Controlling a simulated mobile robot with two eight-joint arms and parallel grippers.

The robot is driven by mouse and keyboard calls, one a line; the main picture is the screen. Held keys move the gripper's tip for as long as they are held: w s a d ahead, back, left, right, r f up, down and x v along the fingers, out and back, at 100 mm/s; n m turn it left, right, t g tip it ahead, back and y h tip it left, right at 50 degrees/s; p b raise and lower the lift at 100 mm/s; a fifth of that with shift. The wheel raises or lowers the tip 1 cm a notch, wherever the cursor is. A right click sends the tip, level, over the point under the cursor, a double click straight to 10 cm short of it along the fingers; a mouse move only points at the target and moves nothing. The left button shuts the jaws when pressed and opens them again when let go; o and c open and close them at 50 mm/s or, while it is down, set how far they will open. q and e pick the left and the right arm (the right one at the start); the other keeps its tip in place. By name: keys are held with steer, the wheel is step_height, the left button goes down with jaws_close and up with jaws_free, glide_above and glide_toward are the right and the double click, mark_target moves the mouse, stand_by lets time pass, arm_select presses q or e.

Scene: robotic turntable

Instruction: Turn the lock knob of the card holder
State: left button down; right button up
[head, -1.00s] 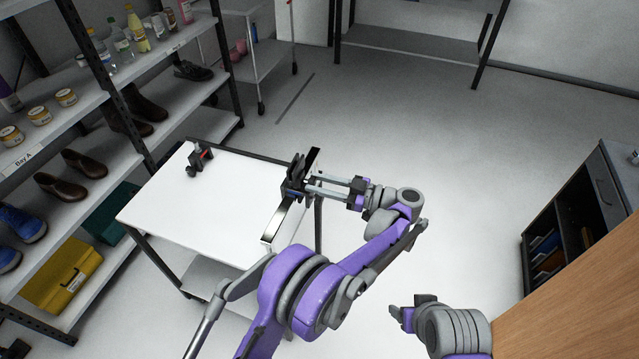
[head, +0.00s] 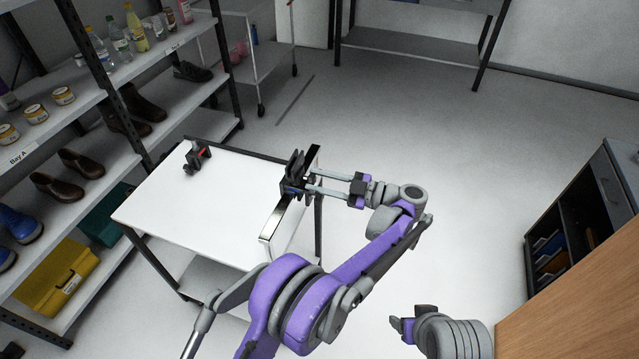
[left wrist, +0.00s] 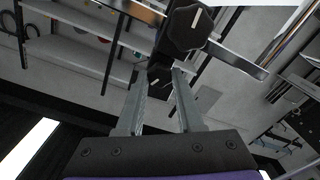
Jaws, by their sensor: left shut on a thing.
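The card holder (head: 293,176) is a dark upright piece at the right edge of the white table (head: 190,225), beside a shiny metal strip. In the left wrist view, a black knob with a white mark (left wrist: 188,28) sits above the fingers. A smaller black knob, also white-marked (left wrist: 159,80), is between the fingertips. My left gripper (head: 310,184) reaches the holder from the right and is shut on this smaller knob. Its fingers also show in the wrist view (left wrist: 158,92). My right arm's end (head: 405,325) is at the lower right; its jaws are not clear.
A small black device with a red part (head: 197,158) stands at the table's far left. Shelves (head: 165,145) with shoes and bottles line the left. A dark cabinet (head: 575,220) stands at right. Floor between table and cabinet is clear.

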arm_select(q)
steer(key=shift+f+n+b, duration=0.1)
steer(key=shift+n+b, duration=0.25)
steer(key=shift+n, duration=0.65)
steer(key=c, duration=0.5)
jaws_free()
